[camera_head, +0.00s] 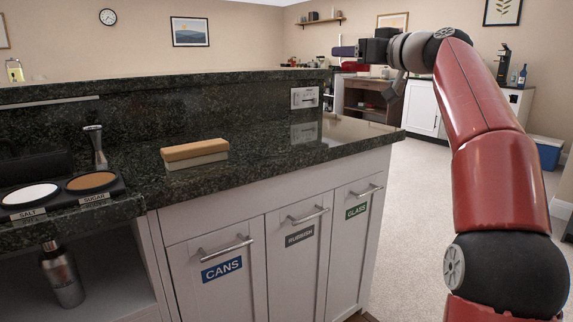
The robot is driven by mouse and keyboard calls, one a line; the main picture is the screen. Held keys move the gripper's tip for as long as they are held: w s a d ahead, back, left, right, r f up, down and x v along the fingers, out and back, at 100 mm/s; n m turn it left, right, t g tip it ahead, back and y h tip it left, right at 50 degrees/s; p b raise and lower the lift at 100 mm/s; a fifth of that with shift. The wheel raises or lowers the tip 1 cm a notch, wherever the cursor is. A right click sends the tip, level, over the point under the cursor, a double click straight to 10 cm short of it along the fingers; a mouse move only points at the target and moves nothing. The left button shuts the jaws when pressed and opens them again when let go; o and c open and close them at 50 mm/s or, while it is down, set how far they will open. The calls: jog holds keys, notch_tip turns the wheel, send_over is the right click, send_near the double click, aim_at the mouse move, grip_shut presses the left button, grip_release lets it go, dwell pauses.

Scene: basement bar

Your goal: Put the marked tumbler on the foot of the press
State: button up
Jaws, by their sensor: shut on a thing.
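My gripper (347,59) is at the upper middle, at the end of my raised red arm, pointing left. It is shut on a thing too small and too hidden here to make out. A purple-grey piece and a red piece show at the jaws, and I cannot tell which is finger and which is held. I cannot pick out a marked tumbler with certainty. A tall dark device (503,65) stands on the far right counter. It may be the press, but its foot is not clear.
The dark stone counter (290,150) holds a wooden-backed block (195,152), a metal-topped tool (95,147) and a salt and sugar tray (62,192). A raised ledge runs behind. A blue bottle (522,75) stands beside the dark device. A blue cooler (547,152) is on the floor. Open floor (420,200) lies right of the counter.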

jog(key=w+d+f+m+t+h, duration=0.1)
jog(key=w+d+f+m+h, duration=0.3)
jog(key=f, duration=0.6)
jog(key=w+d+f+m+t+h, duration=0.15)
jog(key=w+d+f+h, duration=0.3)
jog(key=f, duration=0.65)
jog(key=w+d+f+m+h, duration=0.4)
jog(key=f+h, duration=0.1)
jog(key=f, duration=0.5)
jog(key=s+a+f+n+y, duration=0.1)
jog(key=s+a+f, duration=0.3)
jog(key=s+f, duration=0.55)
jog(key=s+a+f+n+y, duration=0.1)
jog(key=s+a+f, duration=0.35)
jog(key=f, duration=1.05)
jog(key=s+a+f+n+y, duration=0.15)
jog(key=s+a+f, duration=0.4)
jog(key=f, duration=0.75)
jog(key=s+d+r, duration=0.1)
jog(key=s, duration=0.6)
jog(key=shift+d+r+m, duration=0.35)
jog(key=shift+r+m, duration=0.05)
jog(key=shift+t, duration=0.25)
